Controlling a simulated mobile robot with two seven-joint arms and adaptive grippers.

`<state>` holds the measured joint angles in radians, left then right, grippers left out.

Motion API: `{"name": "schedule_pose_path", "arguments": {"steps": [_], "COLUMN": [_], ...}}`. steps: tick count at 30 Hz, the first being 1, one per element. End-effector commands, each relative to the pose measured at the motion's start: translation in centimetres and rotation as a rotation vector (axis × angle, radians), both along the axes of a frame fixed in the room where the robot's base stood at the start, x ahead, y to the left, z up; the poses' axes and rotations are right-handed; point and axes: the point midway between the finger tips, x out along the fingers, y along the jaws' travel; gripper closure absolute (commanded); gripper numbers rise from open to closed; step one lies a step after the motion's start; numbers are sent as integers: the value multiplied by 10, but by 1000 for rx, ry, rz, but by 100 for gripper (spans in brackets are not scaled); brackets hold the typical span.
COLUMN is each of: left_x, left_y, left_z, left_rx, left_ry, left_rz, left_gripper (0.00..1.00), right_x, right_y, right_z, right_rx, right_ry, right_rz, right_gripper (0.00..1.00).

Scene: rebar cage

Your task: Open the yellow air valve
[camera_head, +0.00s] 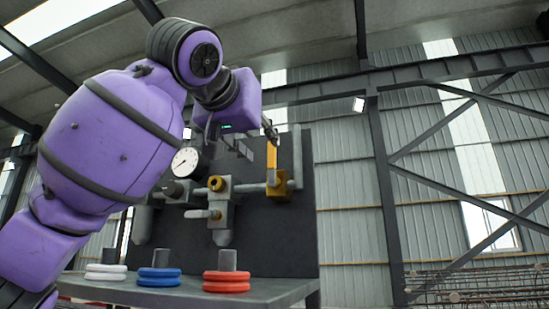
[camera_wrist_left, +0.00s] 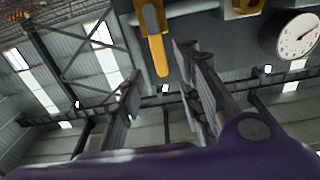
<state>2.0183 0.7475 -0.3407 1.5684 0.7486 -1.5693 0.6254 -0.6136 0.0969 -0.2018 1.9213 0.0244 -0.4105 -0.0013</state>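The yellow air valve (camera_head: 277,187) is mounted on a dark panel, and its yellow handle (camera_head: 271,160) points upward. In the left wrist view the handle (camera_wrist_left: 155,40) comes down from the top edge, its end lying in the picture between the fingers. My left gripper (camera_head: 257,140) is beside the upper end of the handle. In the left wrist view the left gripper (camera_wrist_left: 160,90) has its fingers spread wide apart, with nothing clamped between them. I cannot tell whether a finger touches the handle. My right gripper is not in view.
A pressure gauge (camera_head: 186,161) and a brass fitting (camera_head: 216,184) are left of the valve on the panel (camera_head: 305,225). White (camera_head: 106,272), blue (camera_head: 158,276) and red rings (camera_head: 226,281) sit on the shelf below. Rebar (camera_head: 480,285) is at lower right.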

Motion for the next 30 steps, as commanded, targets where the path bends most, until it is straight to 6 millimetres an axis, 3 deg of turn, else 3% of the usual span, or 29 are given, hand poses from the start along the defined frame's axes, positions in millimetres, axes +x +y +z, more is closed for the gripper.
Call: {"name": "schedule_pose_path", "arguments": {"steps": [12, 24, 30], "left_x": [59, 68, 68], "left_y": [-19, -22, -22], "left_z": [-1, -1, -1], "left_rx": [1, 1, 1], "left_ry": [2, 0, 1], "left_rz": [0, 0, 0], "left_gripper": [67, 67, 93], "right_x": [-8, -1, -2], "right_y": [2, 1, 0], "right_z": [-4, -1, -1], "right_rx": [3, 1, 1], "right_ry": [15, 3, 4], "right_rz": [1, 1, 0], "right_gripper": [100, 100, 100]}}
